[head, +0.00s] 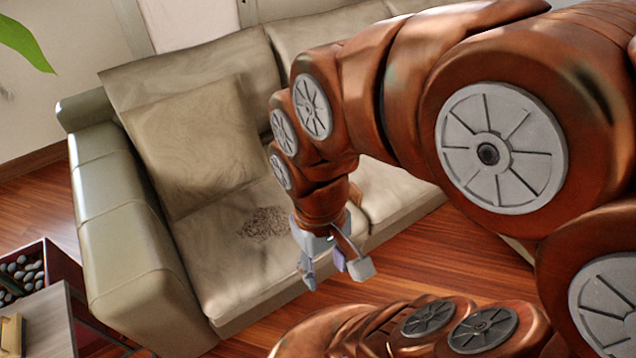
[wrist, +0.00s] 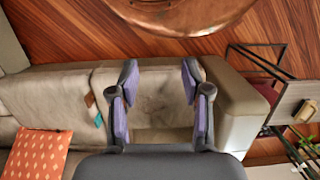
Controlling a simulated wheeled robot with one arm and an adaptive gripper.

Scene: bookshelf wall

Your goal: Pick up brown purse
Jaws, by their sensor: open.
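I cannot clearly make out a brown purse. A small tan-brown object (head: 12,335) sits on the side table at the lower left of the head view, cut by the frame edge. It also shows at the right of the wrist view (wrist: 306,110), too small to tell if it is a purse. A small brown item (wrist: 89,99) lies on the sofa in the wrist view, beside a teal one (wrist: 98,119). My gripper (head: 335,268) is open and empty, in front of the sofa seat. In the wrist view its fingers (wrist: 159,80) are spread.
A beige sofa (head: 108,225) with a large back cushion (head: 190,145) fills the left and middle. A dark speckled patch (head: 264,222) marks the seat. The side table (head: 55,325) stands beside the sofa arm. An orange cushion (wrist: 35,152) lies on the sofa. Wooden floor (head: 440,262) is clear in front.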

